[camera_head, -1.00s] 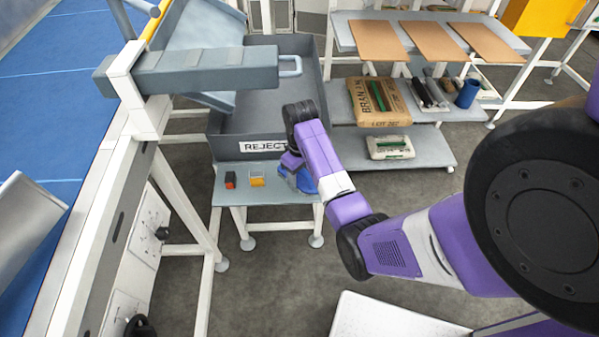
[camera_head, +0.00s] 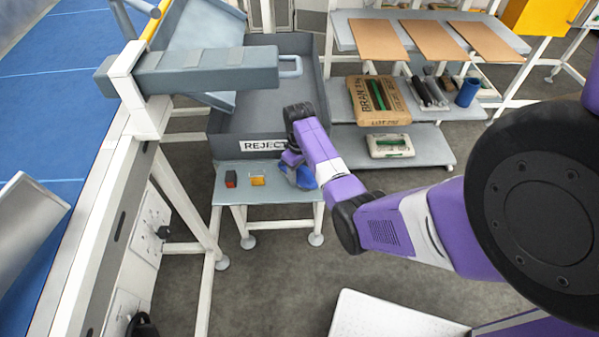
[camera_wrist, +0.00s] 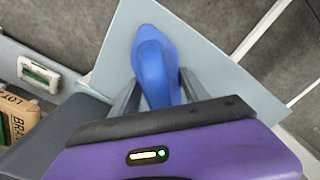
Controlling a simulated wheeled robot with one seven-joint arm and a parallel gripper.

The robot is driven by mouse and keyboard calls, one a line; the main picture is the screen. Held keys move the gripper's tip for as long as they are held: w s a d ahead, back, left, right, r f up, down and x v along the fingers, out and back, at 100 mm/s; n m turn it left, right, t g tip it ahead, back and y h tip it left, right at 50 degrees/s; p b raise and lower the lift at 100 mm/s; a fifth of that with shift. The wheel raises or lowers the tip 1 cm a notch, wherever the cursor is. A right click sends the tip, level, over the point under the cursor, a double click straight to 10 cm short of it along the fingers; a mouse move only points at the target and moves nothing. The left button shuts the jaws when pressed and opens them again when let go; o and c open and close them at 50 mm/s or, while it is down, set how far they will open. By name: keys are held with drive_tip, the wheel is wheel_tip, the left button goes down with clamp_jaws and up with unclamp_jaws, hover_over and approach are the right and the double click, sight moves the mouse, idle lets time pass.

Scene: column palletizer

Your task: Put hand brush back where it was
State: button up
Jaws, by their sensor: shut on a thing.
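The blue hand brush (camera_wrist: 152,68) is between the two grey fingers of my gripper (camera_wrist: 158,92) in the wrist view. Its rounded blue end points away from my wrist; its lower side is hidden. In the head view the blue brush (camera_head: 307,178) shows at the right part of the small grey table (camera_head: 238,190), partly hidden by my gripper (camera_head: 295,165). My gripper is shut on it. I cannot tell whether the brush touches the tabletop.
A red and black item (camera_head: 231,179) and a yellow item (camera_head: 257,181) lie on the table's left part. The grey reject bin (camera_head: 225,120) stands behind. A shelf (camera_head: 435,150) at right holds sacks, dark rolls and a blue cup (camera_head: 467,92). A conveyor frame (camera_head: 120,170) runs along the left.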

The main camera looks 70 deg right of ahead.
drive_tip(key=o, duration=1.3)
drive_tip(key=shift+r, duration=3.85)
